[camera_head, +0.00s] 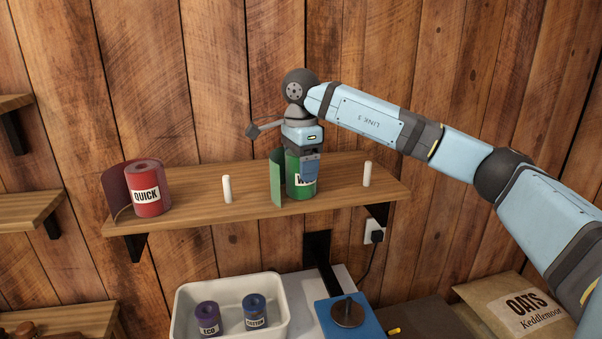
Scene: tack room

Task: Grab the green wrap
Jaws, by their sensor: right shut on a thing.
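The green wrap (294,187) is a green roll with a loose flap on its left side and a white label. It stands upright on the wooden shelf (250,205), between two white pegs. My right gripper (310,166) comes down on it from above and is shut on it. The gripper's finger covers part of the label and the roll's top. My left gripper is not in view.
A red wrap labelled QUICK (147,197) stands at the shelf's left end. White pegs (227,189) and (367,174) flank the green wrap. Below are a white bin (232,284) with two rolls, a blue device (345,320) and an oats sack (515,308).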

